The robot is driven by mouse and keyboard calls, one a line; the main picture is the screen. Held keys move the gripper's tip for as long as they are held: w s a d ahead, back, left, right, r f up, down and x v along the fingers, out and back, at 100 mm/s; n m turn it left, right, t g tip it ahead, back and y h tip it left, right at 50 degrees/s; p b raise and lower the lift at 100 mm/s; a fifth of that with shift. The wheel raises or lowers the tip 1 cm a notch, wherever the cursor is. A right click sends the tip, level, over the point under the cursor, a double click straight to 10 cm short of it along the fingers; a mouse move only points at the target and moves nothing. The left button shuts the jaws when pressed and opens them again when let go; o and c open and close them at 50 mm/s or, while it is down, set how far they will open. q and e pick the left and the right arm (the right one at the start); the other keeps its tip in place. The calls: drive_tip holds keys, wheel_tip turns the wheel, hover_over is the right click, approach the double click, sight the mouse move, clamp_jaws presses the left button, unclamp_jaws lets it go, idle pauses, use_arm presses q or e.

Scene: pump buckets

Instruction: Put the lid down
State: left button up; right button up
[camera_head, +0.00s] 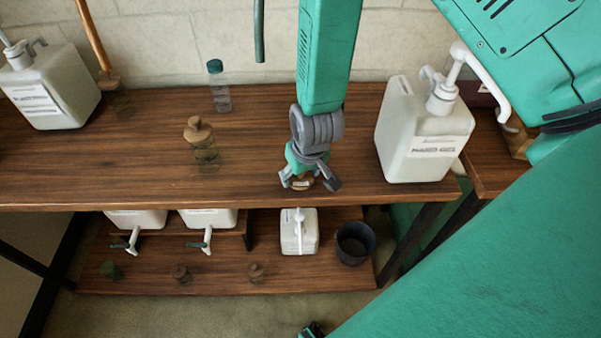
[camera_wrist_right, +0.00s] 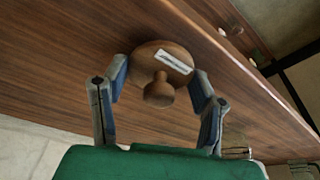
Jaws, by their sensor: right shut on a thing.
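My right gripper (camera_head: 310,182) hangs over the front part of the wooden table (camera_head: 90,170). It is shut on a round brown wooden lid (camera_head: 302,184), which mostly hides under the fingers. In the right wrist view the lid (camera_wrist_right: 150,56) lies between the blue-grey fingers (camera_wrist_right: 162,88). Its knob (camera_wrist_right: 158,92) points towards the camera, and a small white label is on its top. The lid is at or close above the tabletop; I cannot tell whether it touches.
A glass jar with a wooden lid (camera_head: 199,131) and a clear bottle (camera_head: 217,85) stand to the left. White pump containers stand at the right (camera_head: 409,140) and far left (camera_head: 55,95). A lower shelf holds several containers and a dark bucket (camera_head: 355,244). The table's middle is clear.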

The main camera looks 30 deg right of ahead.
sight(308, 186)
drive_tip(key=o, duration=0.7)
drive_tip(key=shift+d+f, duration=0.1)
drive_tip(key=shift+f, duration=0.05)
drive_tip(key=shift+o, duration=1.3)
drive_tip(key=shift+d, duration=0.45)
drive_tip(key=p+v, duration=0.2)
drive_tip(key=v, duration=0.9)
use_arm(q)
drive_tip(key=shift+d+r, duration=0.35)
drive_tip(key=shift+r, duration=0.55)
use_arm(e)
drive_tip(key=s+d+f+n+g, duration=0.1)
drive_tip(key=s+f+n+g, duration=0.1)
drive_tip(key=s+f, duration=1.5)
drive_tip(key=s, duration=0.2)
drive_tip(key=shift+s+d+g+y, duration=0.2)
drive_tip(key=shift+s+g+y, duration=0.1)
drive_tip(key=shift+s, duration=0.05)
